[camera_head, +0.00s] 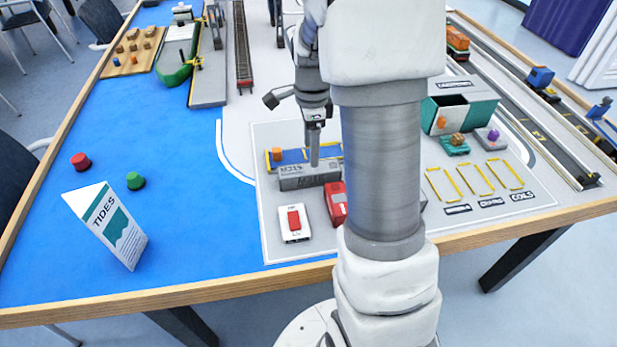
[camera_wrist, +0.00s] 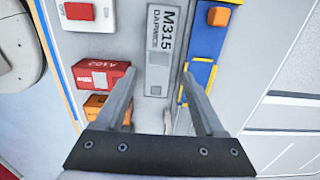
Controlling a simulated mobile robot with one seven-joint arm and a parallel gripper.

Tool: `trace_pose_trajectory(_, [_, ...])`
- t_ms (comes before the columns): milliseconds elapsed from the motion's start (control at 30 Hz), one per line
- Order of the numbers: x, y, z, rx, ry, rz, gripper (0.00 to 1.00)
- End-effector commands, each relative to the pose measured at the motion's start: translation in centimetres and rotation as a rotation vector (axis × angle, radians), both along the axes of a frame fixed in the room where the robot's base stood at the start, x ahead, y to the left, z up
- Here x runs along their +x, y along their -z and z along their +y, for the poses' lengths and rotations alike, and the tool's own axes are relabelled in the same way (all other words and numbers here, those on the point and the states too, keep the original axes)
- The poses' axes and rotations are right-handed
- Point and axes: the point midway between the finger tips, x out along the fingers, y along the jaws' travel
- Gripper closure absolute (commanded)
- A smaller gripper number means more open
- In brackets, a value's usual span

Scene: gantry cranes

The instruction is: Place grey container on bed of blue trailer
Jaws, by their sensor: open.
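The grey container (camera_head: 296,183) lies on the light mat just in front of the blue trailer (camera_head: 292,156), parallel to it. In the wrist view the container (camera_wrist: 158,50) shows its top, marked M315. The blue trailer (camera_wrist: 206,45), with yellow edges and an orange block (camera_wrist: 218,16) at one end, lies right beside it. My gripper (camera_head: 314,163) points down over the container. In the wrist view its open fingers (camera_wrist: 160,75) appear on either side of the container, with nothing held. I cannot tell how far the fingertips are above it.
A red container (camera_head: 336,203) and a white box with a red switch (camera_head: 294,222) stand close in front. An orange container (camera_wrist: 95,107) is beside the red one. A teal shed (camera_head: 470,108) stands to the right. My arm hides part of the mat.

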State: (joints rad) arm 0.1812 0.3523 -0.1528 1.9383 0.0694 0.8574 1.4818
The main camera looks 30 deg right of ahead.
Motion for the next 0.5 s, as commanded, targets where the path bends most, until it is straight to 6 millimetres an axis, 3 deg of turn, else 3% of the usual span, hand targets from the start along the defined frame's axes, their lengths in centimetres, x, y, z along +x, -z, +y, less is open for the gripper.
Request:
trace_pose_trajectory(33, [0.0, 1.1, 0.0, 0.0, 0.001, 0.001, 0.29])
trace_pose_trajectory(367, [-0.1, 3.2, 0.0, 0.0, -0.001, 0.0, 0.29])
trace_pose_trajectory(500, [-0.2, 5.3, 0.1, 0.0, -0.001, 0.001, 0.29])
